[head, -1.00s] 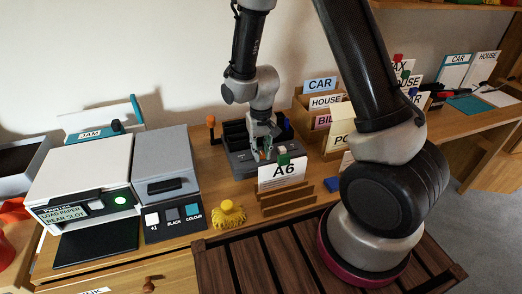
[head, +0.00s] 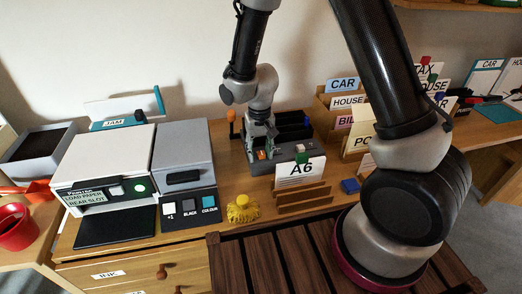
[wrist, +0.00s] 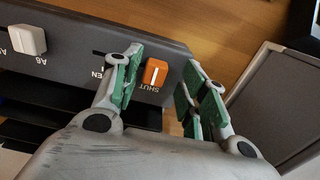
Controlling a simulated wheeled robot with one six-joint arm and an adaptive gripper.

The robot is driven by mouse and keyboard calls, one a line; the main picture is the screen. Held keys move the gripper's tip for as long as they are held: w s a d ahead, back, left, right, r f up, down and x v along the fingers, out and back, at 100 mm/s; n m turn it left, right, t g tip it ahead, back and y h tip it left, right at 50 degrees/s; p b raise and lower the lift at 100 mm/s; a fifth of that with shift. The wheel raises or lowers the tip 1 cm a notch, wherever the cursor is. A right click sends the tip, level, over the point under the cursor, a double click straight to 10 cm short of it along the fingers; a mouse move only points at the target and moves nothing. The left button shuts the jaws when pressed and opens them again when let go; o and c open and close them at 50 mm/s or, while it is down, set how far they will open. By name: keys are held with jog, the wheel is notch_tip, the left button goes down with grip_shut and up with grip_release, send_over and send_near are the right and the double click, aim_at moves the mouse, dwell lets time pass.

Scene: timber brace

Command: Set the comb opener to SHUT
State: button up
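The comb opener is an orange slider knob (wrist: 155,73) on the sloping front of the dark grey binding machine (head: 282,153). In the wrist view the knob stands beside the printed word SHUT. The word OPEN is partly hidden behind my left finger, with only its end showing. My gripper (wrist: 162,68) has green-padded fingers, one on each side of the knob. They are open, with a visible gap on both sides. In the head view my gripper (head: 261,147) is low over the machine's left end, with the orange knob just below it.
A white slider knob (wrist: 27,39) marked A6 is further left on the same panel. In the head view, the A6 card (head: 300,171) stands in front of the machine. An orange-tipped lever (head: 231,118) rises at its left. The printer (head: 104,165) is further left.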

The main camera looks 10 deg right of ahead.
aim_at(260, 153)
notch_tip(260, 153, up, 12)
dwell(0.6)
jog(key=s+d+r+t, duration=0.4)
jog(key=s+d+r, duration=1.5)
jog(key=s+d, duration=0.1)
jog(key=shift+d, duration=0.8)
